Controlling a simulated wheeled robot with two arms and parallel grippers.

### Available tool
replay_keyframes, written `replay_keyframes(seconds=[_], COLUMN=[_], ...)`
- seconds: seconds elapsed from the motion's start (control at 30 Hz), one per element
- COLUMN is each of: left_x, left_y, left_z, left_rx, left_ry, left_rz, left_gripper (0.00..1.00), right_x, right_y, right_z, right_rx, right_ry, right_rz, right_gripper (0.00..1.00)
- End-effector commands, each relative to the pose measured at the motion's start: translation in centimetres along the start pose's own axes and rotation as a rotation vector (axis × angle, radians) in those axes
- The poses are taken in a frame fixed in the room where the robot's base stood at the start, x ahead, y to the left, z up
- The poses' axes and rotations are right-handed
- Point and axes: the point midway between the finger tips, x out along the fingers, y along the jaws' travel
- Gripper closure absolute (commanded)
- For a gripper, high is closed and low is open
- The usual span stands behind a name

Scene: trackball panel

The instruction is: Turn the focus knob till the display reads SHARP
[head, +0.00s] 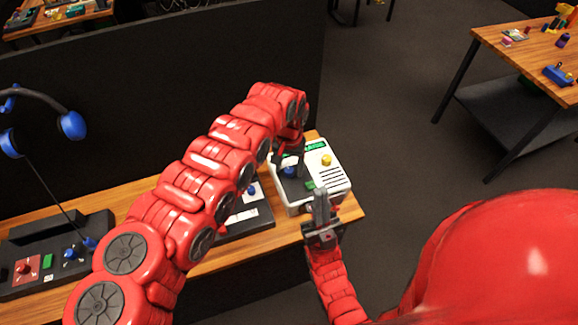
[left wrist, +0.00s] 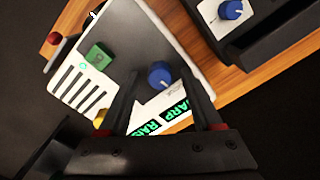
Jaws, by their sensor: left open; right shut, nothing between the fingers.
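The white box (head: 333,188) stands on the wooden table. Its top carries a blue knob (left wrist: 159,75), a green button (left wrist: 100,55) and a yellow knob (head: 326,159). My right gripper (head: 320,200) is shut and empty at the box's front edge.
A dark panel (head: 262,217) with a blue knob stands left of the box. Farther left are another dark panel (head: 20,284) with controls and a blue headset (head: 72,125). A black partition (head: 160,95) rises behind the table. Another table (head: 500,50) stands at right.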

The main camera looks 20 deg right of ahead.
Motion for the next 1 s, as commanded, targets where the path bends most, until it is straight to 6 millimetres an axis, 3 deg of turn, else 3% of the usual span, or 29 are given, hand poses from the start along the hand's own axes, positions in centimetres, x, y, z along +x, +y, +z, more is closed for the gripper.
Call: replay_keyframes(seconds=[0.27, 0.7, 1.0], left_x=[-1.6, -12.5, -17.0], left_y=[-0.1, 0.1, 0.1], left_z=[-0.2, -0.2, 0.0], left_rx=[0.0, 0.003, 0.002], left_ry=[0.004, 0.01, 0.0], left_rz=[-0.001, -0.001, -0.001], left_gripper=[0.34, 0.34, 0.34], right_x=[-0.5, -3.8, -4.4], right_y=[0.0, -0.2, -0.2], right_z=[0.1, 0.6, 0.8], right_rx=[0.0, 0.0, 0.0], right_ry=[0.0, 0.0, 0.0], right_rz=[0.0, 0.0, 0.0], right_gripper=[1.0, 1.0, 1.0])
